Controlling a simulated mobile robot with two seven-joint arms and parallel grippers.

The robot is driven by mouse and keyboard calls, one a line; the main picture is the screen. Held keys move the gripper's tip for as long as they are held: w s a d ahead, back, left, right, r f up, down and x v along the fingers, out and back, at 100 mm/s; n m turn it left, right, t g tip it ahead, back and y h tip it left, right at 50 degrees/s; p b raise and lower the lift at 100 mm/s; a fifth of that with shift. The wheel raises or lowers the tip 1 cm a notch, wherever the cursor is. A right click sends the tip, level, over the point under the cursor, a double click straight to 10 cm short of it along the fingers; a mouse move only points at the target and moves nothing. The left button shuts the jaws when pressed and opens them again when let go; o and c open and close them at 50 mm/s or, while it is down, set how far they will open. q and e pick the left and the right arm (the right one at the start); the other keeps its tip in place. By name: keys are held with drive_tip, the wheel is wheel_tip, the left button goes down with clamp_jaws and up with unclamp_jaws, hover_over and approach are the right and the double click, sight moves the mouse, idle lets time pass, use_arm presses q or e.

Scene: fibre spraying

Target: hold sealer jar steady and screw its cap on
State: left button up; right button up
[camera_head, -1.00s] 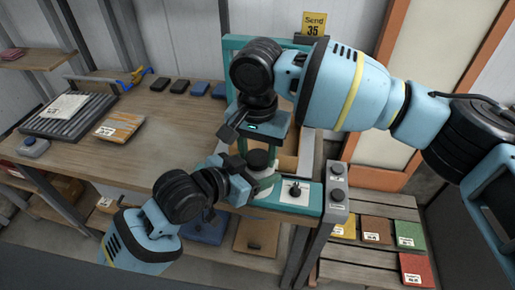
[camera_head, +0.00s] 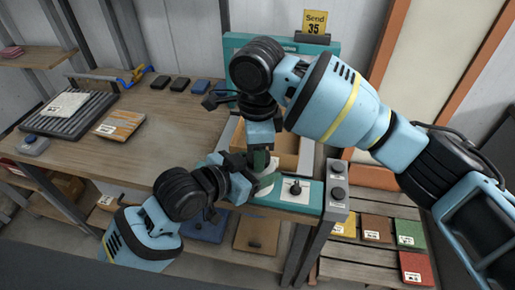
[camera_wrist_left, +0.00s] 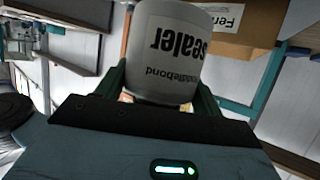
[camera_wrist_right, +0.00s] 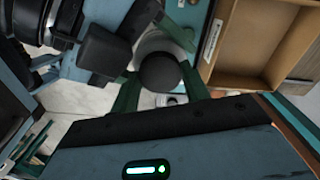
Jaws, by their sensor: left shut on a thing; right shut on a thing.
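The white sealer jar (camera_wrist_left: 172,50) shows large in the left wrist view, its "sealer" label upside down there. My left gripper (camera_wrist_left: 160,92) is shut on it from the side, a green finger on each side. The black round cap (camera_wrist_right: 160,72) sits at the top of the jar in the right wrist view; the pale jar also shows there (camera_wrist_right: 152,42). My right gripper (camera_wrist_right: 161,86) is shut on the cap from above. In the head view my right gripper (camera_head: 260,158) hides the cap and most of the jar. How far the cap is threaded cannot be told.
An open cardboard box (camera_head: 284,140) stands right behind the jar. A teal-edged plate with a black knob (camera_head: 295,188) and a grey button box (camera_head: 337,185) lie to the right. The wooden bench (camera_head: 150,140) is mostly clear left of the arms.

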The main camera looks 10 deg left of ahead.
idle(0.3)
drive_tip(key=o, duration=0.9)
drive_tip(key=shift+r, duration=0.1)
drive_tip(key=shift+r, duration=2.2)
